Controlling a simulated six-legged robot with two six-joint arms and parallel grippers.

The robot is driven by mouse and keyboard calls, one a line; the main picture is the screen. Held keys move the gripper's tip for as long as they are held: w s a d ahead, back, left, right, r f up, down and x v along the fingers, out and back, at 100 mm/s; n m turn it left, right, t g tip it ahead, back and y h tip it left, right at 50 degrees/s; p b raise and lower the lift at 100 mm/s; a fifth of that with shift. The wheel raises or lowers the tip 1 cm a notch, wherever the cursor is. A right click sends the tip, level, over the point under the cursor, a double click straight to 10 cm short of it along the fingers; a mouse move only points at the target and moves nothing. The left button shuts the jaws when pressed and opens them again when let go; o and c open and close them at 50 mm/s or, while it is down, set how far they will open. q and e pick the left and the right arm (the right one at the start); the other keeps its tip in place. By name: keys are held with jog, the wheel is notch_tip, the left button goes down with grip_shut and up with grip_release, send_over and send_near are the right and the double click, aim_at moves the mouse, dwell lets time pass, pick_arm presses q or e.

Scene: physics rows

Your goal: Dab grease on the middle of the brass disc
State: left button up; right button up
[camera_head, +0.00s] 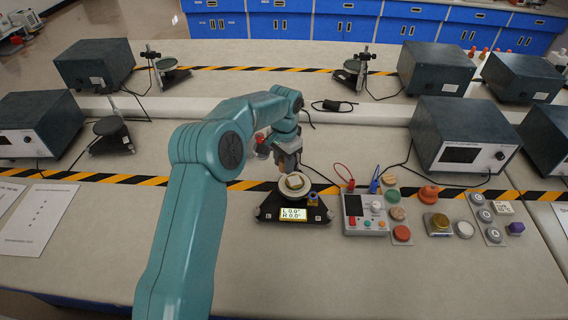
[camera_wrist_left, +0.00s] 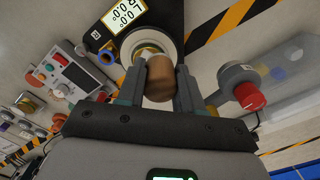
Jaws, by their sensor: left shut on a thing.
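My left gripper (camera_head: 290,160) is above the black instrument stand (camera_head: 266,212) at the middle of the table. In the left wrist view its fingers (camera_wrist_left: 160,88) are shut on a brown cylinder-shaped piece (camera_wrist_left: 159,80), with its far end toward the stand. Brass shows on the stand's round pale plate (camera_head: 283,191), and a brass rim (camera_wrist_left: 148,49) shows behind the held piece in the left wrist view. The held piece hides the middle of the brass there. I cannot tell whether it touches the brass. My right gripper is not in view.
The stand has a lit display (camera_head: 293,214). A meter box (camera_head: 364,213) with leads stands to its right, then several coloured discs and a brass piece on a square base (camera_head: 438,223). A red-knobbed grey post (camera_wrist_left: 243,88) is close beside the gripper. Grey instrument boxes stand farther back.

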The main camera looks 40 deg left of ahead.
pick_arm(q)
jog(key=shift+r, duration=0.3)
notch_tip(320, 180, up, 2)
jog(key=shift+r+p, duration=0.1)
jog(key=shift+p, duration=0.7)
jog(key=shift+r+p, duration=0.35)
jog(key=shift+r, duration=0.1)
jog(key=shift+f, duration=0.1)
